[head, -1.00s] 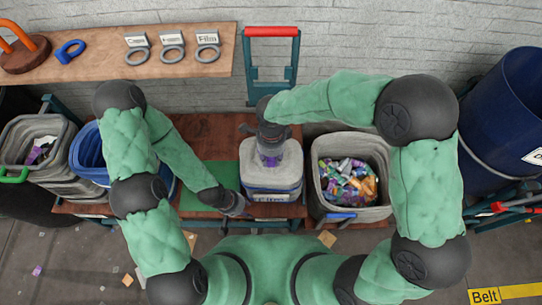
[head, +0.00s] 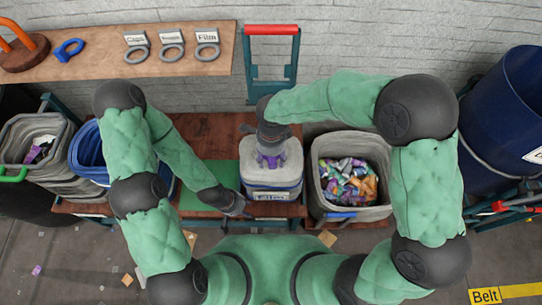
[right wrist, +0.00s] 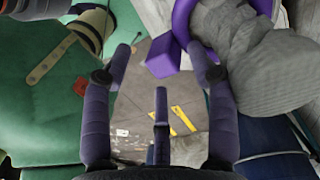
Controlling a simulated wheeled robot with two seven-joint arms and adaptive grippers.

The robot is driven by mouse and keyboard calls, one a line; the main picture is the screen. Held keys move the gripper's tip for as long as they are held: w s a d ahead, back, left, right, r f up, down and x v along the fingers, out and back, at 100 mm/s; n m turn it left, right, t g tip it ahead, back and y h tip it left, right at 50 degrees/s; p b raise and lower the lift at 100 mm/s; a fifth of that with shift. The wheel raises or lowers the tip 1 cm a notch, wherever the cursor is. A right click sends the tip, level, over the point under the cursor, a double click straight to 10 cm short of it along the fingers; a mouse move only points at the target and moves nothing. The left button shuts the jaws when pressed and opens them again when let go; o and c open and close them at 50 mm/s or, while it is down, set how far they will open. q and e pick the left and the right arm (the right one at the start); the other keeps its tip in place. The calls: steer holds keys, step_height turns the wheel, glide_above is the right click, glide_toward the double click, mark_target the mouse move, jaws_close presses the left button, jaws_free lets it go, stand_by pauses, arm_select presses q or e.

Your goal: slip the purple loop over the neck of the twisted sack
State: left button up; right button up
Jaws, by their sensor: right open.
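The grey twisted sack (head: 270,178) stands on the bench in front of me; its ridged neck (right wrist: 245,55) fills the upper right of the right wrist view. The purple loop (right wrist: 184,18) curves around the near side of that neck, with a purple tab (right wrist: 162,62) sticking out; its far side is mostly hidden. In the head view the purple loop (head: 269,161) shows just under my right gripper (head: 271,145). That gripper is open, its fingers spread either side of the tab and apart from it. My left gripper (head: 238,207) is low beside the sack; its jaws are too small to read.
A grey bin of colourful scraps (head: 346,206) stands right of the sack. Blue and grey bins (head: 88,152) are at left. A wooden shelf (head: 95,62) at the back holds labelled grey rings and a blue ring. A green mat (head: 200,200) lies left of the sack.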

step_height(320, 180, up, 12)
steer(key=shift+w, duration=0.25)
steer(key=shift+f, duration=0.1)
stand_by(0.6)
